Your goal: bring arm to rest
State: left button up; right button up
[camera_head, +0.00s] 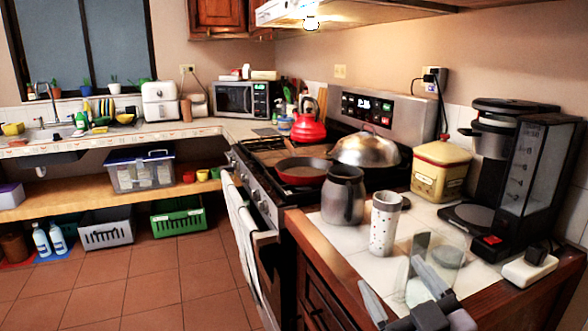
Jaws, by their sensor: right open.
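My right gripper (392,277) reaches in from the bottom edge, right of centre, over the front of the tiled counter (345,240). Its two grey fingers are apart, and I see nothing held between them. A clear, glass-like container (446,255) stands just beyond the fingers and is partly covered by them. I cannot tell whether they touch it. My left gripper is not in view.
Near the gripper stand a speckled white tumbler (384,225), a dark grey jug (343,195), a coffee maker (495,180) and a white power strip (529,268). The stove holds a pan (303,170), a domed lid (366,150) and a red kettle (308,124). The floor (155,270) at left is open.

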jog(key=s+d+f+m+g+h, duration=0.1)
jog(key=s+d+f+g+h, duration=0.1)
jog(key=f, duration=0.3)
jog(key=s+d+f+m+g+h, duration=0.1)
jog(key=s+d+f+m+g, duration=0.15)
jog(key=f, duration=0.35)
jog(key=s+d+f+m+g+h, duration=0.1)
jog(key=s+d+f+g, duration=0.1)
jog(key=s+f+g, duration=0.55)
jog(key=s+d+f+g, duration=0.2)
jog(key=s+f+g, duration=0.2)
jog(key=s+f, duration=0.55)
jog(key=w+a+f+t+y+p, duration=0.1)
jog(key=w+a+f+t+p, duration=0.2)
jog(key=w+t, duration=0.2)
jog(key=shift+f+t+y+p, duration=0.2)
jog(key=shift+t+y+p, duration=0.15)
jog(key=shift+t, duration=0.85)
